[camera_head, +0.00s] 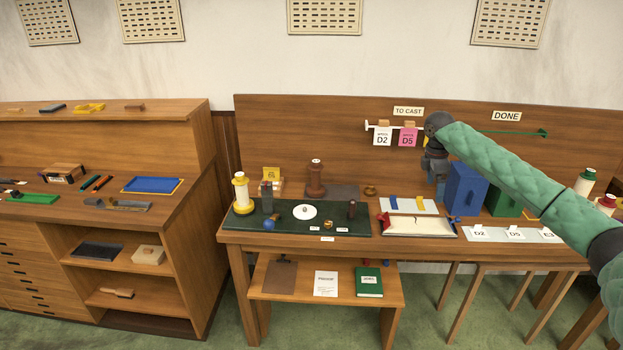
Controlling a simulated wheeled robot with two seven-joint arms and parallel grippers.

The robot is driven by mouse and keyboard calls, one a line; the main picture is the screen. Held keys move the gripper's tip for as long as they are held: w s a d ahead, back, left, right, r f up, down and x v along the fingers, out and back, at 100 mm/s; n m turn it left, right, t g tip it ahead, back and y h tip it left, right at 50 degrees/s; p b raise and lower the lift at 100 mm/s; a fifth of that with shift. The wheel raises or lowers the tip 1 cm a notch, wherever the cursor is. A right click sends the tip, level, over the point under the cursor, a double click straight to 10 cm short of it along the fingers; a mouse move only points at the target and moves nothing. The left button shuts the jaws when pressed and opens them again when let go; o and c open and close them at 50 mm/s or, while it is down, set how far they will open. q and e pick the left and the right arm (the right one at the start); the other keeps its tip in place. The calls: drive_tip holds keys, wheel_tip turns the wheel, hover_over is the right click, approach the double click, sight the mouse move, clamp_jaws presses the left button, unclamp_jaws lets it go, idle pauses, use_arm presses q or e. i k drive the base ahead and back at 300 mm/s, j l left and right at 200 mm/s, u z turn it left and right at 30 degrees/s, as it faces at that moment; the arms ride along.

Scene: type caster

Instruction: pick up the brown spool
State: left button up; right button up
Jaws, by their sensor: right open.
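The brown spool (316,180) stands upright at the back of the workbench, just behind the dark green mat. My right gripper (436,176) hangs in the air to the right of the spool, in front of the bench's back panel and left of a blue block-like holder. It is open, with nothing visible between its fingers, and is well apart from the spool. My left gripper is not in view.
The green mat (284,228) holds a yellow-and-white spool (241,193), a white disc (305,211) and small tools. The blue holder (466,187) stands beside my right gripper. Tags D2 and D5 hang from a rail (394,127) behind it.

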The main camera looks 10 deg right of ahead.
sight(315, 189)
drive_tip(key=i+j, duration=1.5)
drive_tip(key=i, duration=0.05)
